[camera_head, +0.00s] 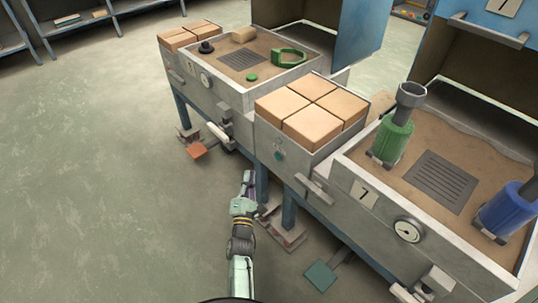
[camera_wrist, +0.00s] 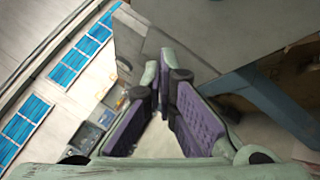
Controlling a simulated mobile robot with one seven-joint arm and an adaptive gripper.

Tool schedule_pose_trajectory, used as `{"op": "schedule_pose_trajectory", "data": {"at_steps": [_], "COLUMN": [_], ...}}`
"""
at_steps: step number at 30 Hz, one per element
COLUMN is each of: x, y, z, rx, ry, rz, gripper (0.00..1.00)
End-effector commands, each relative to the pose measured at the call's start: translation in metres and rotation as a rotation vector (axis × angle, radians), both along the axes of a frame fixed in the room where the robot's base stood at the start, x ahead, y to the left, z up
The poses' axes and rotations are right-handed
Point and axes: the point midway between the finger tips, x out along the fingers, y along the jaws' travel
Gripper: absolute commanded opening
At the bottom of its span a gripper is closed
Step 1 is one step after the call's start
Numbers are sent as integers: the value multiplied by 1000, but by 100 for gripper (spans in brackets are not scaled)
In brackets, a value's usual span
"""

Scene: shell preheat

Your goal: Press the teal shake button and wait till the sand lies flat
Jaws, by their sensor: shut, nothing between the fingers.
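I cannot make out the button in the wrist view. The sand (camera_head: 475,140) in the right bin, by the plate marked 7, has a raised, wavy edge along the back. A dark grate (camera_head: 440,181) shows in its middle.
A green cylinder (camera_head: 393,140) and a blue cylinder (camera_head: 508,210) stand in the right bin. Tan blocks (camera_head: 312,109) fill the tray above the button. A handle (camera_head: 314,189) juts out to its right. A teal pedal (camera_head: 321,275) lies low. Open floor (camera_head: 110,190) is at left.

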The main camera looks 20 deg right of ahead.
Motion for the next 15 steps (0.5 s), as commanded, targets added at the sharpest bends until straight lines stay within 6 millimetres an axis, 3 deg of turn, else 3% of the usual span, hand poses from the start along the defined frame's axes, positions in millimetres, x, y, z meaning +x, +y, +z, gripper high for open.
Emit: {"op": "schedule_pose_trajectory", "data": {"at_steps": [15], "x": [3], "y": [-10], "z": [-2], "rx": [-2], "ry": [0], "rz": [-4], "gripper": [0]}}
